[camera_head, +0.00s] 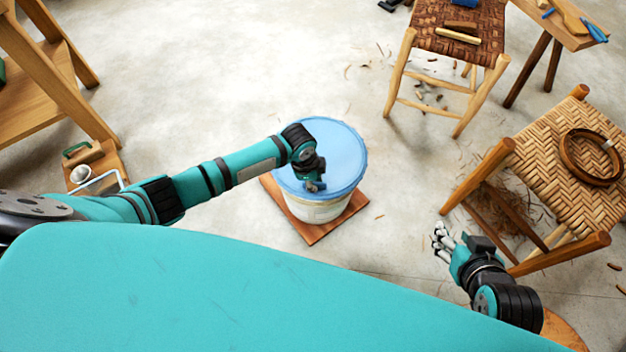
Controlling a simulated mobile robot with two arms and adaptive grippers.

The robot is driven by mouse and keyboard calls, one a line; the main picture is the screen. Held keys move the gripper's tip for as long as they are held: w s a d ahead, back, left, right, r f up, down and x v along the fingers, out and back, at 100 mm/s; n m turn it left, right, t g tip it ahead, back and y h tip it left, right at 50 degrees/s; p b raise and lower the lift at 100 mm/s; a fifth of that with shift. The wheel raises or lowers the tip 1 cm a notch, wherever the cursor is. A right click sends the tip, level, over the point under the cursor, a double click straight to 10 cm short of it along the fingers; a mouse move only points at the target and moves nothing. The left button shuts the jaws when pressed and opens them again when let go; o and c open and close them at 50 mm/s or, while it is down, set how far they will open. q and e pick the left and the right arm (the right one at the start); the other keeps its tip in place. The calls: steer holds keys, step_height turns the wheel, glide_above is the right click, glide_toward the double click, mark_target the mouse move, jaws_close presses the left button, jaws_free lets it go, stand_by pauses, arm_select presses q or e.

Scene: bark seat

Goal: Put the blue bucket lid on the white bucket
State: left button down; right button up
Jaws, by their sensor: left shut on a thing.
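The blue bucket lid (343,145) lies over the top of the white bucket (316,211) and hides its opening. I cannot tell whether the lid is pressed down on the rim all round. The bucket stands upright on a reddish wooden board (348,216) on the floor. My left gripper (315,186) is over the near part of the lid, shut on it; its fingertips are small and partly hidden. My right gripper (440,240) is open and empty, well to the right of the bucket, near the woven chair.
A woven chair (545,165) holding a brown ring (592,157) stands at the right. A bark-seat stool (457,45) and a small table (570,20) are behind. Wooden shelving (40,70) stands at the left. The floor around the bucket is mostly clear.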

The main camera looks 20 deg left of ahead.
arm_select(q)
steer(key=shift+f, duration=0.35)
arm_select(e)
steer(key=shift+w+a+r+t, duration=0.25)
steer(key=shift+w+r+t, duration=0.3)
steer(key=shift+w, duration=0.2)
arm_select(q)
steer(key=c, duration=1.3)
jaws_free()
steer(key=shift+o, duration=0.6)
steer(key=shift+o, duration=1.1)
arm_select(e)
steer(key=shift+s+a, duration=0.1)
